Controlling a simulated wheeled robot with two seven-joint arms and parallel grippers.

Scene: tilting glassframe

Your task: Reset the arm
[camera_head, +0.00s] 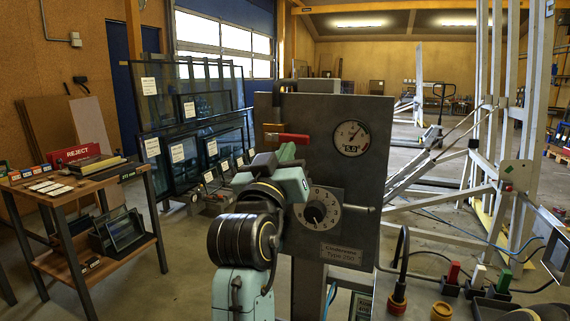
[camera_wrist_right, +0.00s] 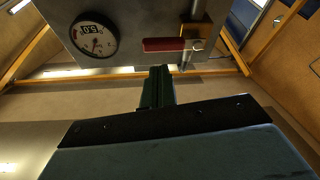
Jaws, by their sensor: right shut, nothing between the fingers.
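My right arm rises in the head view to my right gripper (camera_head: 287,153), just in front of the grey machine panel (camera_head: 318,115). The gripper's dark green fingers also show in the wrist view (camera_wrist_right: 158,86); they are closed together and hold nothing. A red lever (camera_head: 293,138) on a brass fitting sits on the panel just above the fingertips. In the wrist view the red lever (camera_wrist_right: 165,44) is past the fingertips, with a visible gap in the picture. My left gripper is not in view.
The panel carries a round gauge (camera_head: 351,138) and a dial (camera_head: 319,208). A wooden trolley (camera_head: 82,203) with a red REJECT sign (camera_head: 75,153) stands at the left. Glass frames (camera_head: 187,150) lean behind it. A white metal frame (camera_head: 500,185) and coloured plugs (camera_head: 503,281) are at the right.

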